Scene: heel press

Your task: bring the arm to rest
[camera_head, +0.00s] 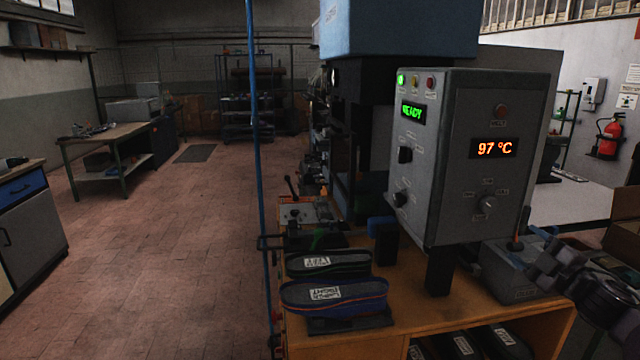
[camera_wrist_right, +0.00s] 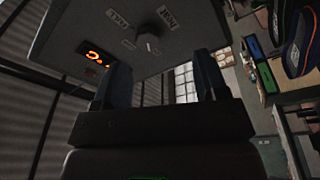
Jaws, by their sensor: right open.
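My right gripper (camera_head: 540,242) is at the lower right of the head view, its dark arm coming in from the right edge. It is beside the grey control box (camera_head: 425,160) and above a small grey box with a lever (camera_head: 508,275). In the right wrist view its two blue-grey fingers (camera_wrist_right: 160,82) stand apart with nothing between them. The control box's face (camera_wrist_right: 130,30) lies beyond the fingers. The box shows a green READY display, a lit green lamp and an orange 97 °C readout. My left gripper is not in view.
Two dark shoes, one grey-green (camera_head: 328,262) and one blue (camera_head: 335,293), sit on the wooden bench (camera_head: 465,308). More shoes lie on the shelf below. A thin blue post (camera_head: 256,150) stands left of the bench. Open tiled floor (camera_head: 160,260) lies further left.

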